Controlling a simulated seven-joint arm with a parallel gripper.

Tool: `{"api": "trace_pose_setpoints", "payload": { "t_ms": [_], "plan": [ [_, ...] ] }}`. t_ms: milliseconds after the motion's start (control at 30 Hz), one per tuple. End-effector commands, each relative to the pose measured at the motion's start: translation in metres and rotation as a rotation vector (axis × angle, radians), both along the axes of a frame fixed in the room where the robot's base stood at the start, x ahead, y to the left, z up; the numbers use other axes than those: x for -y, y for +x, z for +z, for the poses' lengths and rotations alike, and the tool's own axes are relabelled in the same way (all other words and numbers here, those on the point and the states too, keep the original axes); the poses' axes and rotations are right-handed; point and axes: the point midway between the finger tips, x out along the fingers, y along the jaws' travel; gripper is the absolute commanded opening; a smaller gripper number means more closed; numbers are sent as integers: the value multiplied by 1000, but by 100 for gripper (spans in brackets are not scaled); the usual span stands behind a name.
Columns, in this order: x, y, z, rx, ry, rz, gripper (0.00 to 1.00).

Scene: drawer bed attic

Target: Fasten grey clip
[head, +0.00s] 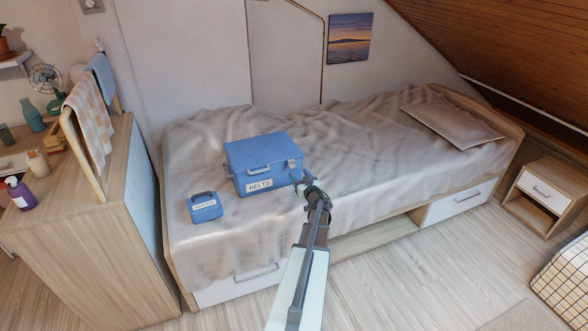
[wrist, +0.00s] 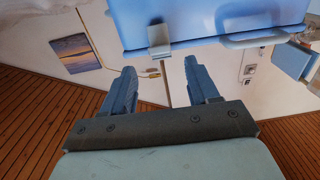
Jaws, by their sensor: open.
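A blue box (head: 259,157) labelled BELTS stands on the bed with its lid down. A grey clip (head: 292,163) is on its front, at the right end; it also shows in the wrist view (wrist: 159,41). I cannot tell whether the clip is fastened. My gripper (head: 301,187) is at the box's front right corner, near the clip. In the wrist view my gripper (wrist: 159,72) is open and empty, its two fingers apart, with the clip beyond the gap between them.
A pale handle (head: 258,170) is on the box front, left of the clip. A small blue case (head: 205,207) lies to the left on the bed (head: 350,137). The bed right of the box is clear. A wooden dresser (head: 105,220) stands at the left.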

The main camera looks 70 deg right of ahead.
Motion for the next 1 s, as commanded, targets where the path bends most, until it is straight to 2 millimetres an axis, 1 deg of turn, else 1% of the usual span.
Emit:
{"api": "trace_pose_setpoints", "payload": {
  "t_ms": [33,100,333,533,833,867,1000],
  "plan": [
    [9,8,-1,0,0,1,60],
    [17,17,-1,0,0,1,60],
    [36,37,0,0,0,0,60],
    [43,45,0,0,0,0,60],
    [43,46,0,0,0,0,60],
    [43,46,0,0,0,0,59],
    [43,46,0,0,0,0,45]
  ]
}}
